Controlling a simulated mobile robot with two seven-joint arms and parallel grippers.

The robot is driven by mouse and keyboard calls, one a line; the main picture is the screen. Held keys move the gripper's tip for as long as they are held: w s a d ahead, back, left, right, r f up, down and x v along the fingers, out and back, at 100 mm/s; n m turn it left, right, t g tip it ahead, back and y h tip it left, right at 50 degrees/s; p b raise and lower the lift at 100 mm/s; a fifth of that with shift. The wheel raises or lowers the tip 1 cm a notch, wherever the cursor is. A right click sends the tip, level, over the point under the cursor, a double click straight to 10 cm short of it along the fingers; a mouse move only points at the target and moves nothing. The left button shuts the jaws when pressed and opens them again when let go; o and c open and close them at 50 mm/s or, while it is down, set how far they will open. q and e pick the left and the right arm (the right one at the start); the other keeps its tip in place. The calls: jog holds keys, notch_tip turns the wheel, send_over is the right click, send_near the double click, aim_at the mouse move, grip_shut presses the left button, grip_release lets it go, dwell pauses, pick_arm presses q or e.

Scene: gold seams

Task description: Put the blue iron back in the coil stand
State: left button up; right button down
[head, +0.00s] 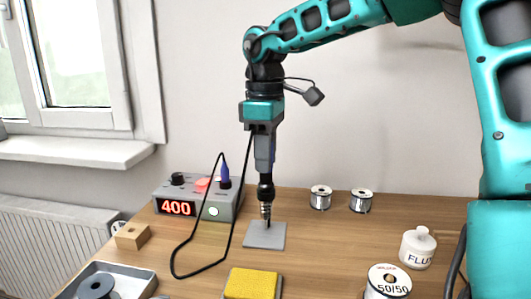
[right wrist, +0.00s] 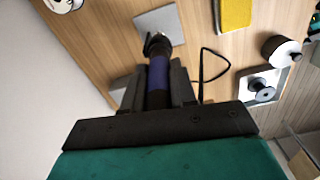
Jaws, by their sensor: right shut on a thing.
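My right gripper (head: 264,160) is shut on the blue iron and holds it upright, pointing down. In the right wrist view the iron's blue handle (right wrist: 157,75) lies between the fingers. The coil stand has a grey plate (head: 277,238) on the table and a metal coil (head: 266,210) above it. The iron's black collar (head: 265,188) is in line with the coil, at its top. Whether the tip is inside the coil or in front of it I cannot tell. The plate (right wrist: 165,25) shows beyond the iron in the wrist view. My left gripper is not in view.
A black cord (head: 177,250) loops from the grey station (head: 190,208) to the iron. A yellow sponge (head: 252,284) is in front, a wooden block (head: 131,235) and tray (head: 147,284) at left. Two spools (head: 320,198) (head: 361,201) stand behind, a flux jar (head: 417,250) at right.

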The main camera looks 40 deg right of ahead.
jog(key=shift+f, duration=0.4)
jog(key=c, duration=0.8)
grip_release()
jog(key=shift+o, duration=0.2)
jog(key=o, duration=0.4)
jog(key=shift+r, duration=0.1)
jog(key=shift+r+p, duration=2.7)
jog(key=shift+r, duration=0.8)
